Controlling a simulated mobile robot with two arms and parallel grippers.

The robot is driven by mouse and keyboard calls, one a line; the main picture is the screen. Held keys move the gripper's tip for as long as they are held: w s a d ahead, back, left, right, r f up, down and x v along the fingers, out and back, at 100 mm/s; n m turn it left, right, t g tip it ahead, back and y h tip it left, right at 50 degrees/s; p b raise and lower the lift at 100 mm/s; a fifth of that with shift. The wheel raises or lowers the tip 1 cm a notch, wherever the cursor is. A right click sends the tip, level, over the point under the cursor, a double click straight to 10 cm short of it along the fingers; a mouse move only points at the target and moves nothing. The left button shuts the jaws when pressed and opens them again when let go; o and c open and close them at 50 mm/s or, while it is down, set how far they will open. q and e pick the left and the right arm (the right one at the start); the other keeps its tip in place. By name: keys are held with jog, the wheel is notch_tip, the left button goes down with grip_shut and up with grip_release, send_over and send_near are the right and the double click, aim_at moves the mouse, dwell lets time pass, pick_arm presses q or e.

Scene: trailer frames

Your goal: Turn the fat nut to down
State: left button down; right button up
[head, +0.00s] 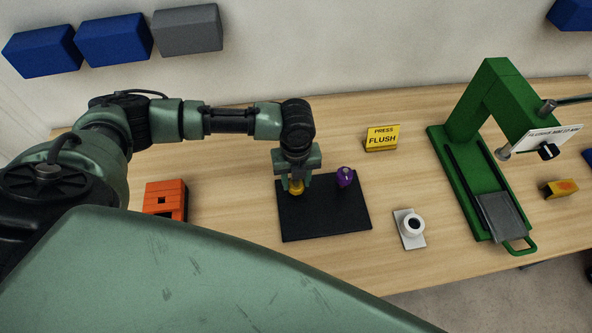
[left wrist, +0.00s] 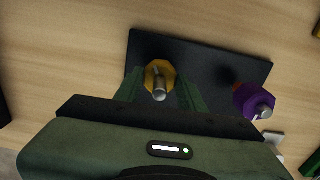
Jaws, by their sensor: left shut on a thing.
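A yellow nut (left wrist: 153,68) sits around a metal stud on a black plate (head: 325,220). My left gripper (head: 296,184) reaches down over the plate's left part and is shut on the yellow nut, one finger on each side of it. The nut (head: 296,188) shows partly between the fingers in the head view. A purple nut (head: 346,177) is on the plate to the right, apart from the gripper. It also shows in the left wrist view (left wrist: 254,101). My right gripper is not in view.
An orange block (head: 166,199) stands left of the plate. A yellow sign reading "PRESS FLUSH" (head: 381,138) stands behind. A small grey base with a white ring (head: 411,229) and a green press (head: 490,150) are to the right. Bare wood lies between them.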

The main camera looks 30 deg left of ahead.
pick_arm(q)
jog(key=m, duration=0.7)
jog(key=shift+w+r, duration=0.25)
jog(key=m, duration=0.6)
jog(key=shift+m, duration=0.4)
jog(key=shift+f+m+b, duration=0.15)
jog(key=shift+m+b, duration=0.7)
jog(key=shift+m, duration=0.25)
jog(key=shift+s+m+b, duration=0.1)
jog(key=shift+m+b, duration=1)
jog(key=shift+b, duration=0.15)
jog(key=c, duration=1.1)
grip_release()
jog(key=shift+o, duration=1.2)
jog(key=shift+a, duration=0.1)
jog(key=shift+s, duration=0.2)
